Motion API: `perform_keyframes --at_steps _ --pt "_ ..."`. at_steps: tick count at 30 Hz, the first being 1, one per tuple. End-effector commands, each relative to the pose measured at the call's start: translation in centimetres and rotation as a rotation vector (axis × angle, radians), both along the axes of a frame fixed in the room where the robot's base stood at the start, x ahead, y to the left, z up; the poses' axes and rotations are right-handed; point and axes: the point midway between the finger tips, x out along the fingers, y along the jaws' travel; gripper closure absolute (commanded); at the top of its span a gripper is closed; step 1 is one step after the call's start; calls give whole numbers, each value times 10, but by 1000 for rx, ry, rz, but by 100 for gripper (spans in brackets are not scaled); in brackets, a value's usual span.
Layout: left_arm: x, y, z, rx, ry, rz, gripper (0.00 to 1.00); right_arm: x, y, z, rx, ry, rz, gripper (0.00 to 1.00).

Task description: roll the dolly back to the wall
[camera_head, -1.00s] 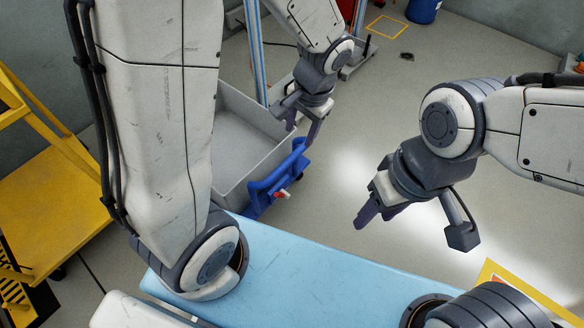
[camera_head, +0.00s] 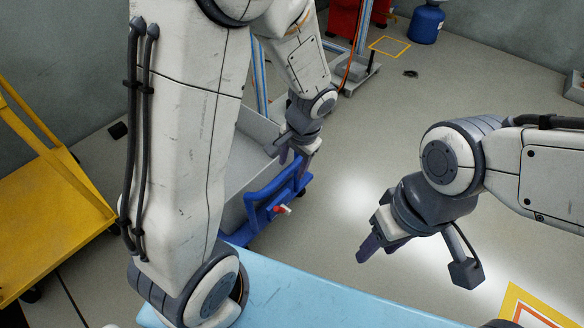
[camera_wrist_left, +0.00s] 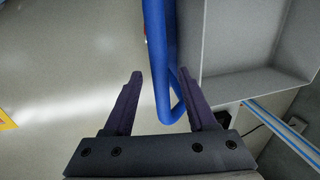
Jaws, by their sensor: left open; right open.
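The dolly has a blue tubular handle (camera_head: 255,197) and carries a grey bin (camera_head: 243,160); my left arm hides part of it. My left gripper (camera_head: 298,170) is open at the top of the handle. In the left wrist view, the blue handle bar (camera_wrist_left: 162,65) runs between the two spread fingers (camera_wrist_left: 158,100), with a gap showing on the left side. The grey bin (camera_wrist_left: 245,45) lies to the right of the bar there. My right gripper (camera_head: 372,240) is open and empty above the floor, to the right of the dolly.
A yellow cart (camera_head: 40,210) stands at the left. Behind the dolly are blue uprights (camera_head: 262,85), a red cabinet (camera_head: 343,18) and a blue canister (camera_head: 427,24). A yellow square (camera_head: 390,46) marks the floor. The floor right of the dolly is mostly clear.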

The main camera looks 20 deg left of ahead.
Motion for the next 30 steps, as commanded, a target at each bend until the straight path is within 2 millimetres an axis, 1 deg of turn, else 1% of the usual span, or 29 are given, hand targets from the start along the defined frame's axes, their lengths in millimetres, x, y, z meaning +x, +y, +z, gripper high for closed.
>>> perform_keyframes --at_steps 7,8,9,11,12,30 --pt "0 0 -1 0 0 0 43 0 0 0 0 0 0 50" --pt "0 0 -1 0 0 0 47 0 0 0 0 0 0 50" --pt "0 0 -1 0 0 0 62 0 0 0 0 0 0 50" --pt "0 0 -1 0 0 0 85 0 0 0 0 0 0 50" --pt "0 0 -1 0 0 0 100 0 0 0 0 0 0 50" --pt "0 0 0 0 0 0 100 0 0 0 0 0 0 50"
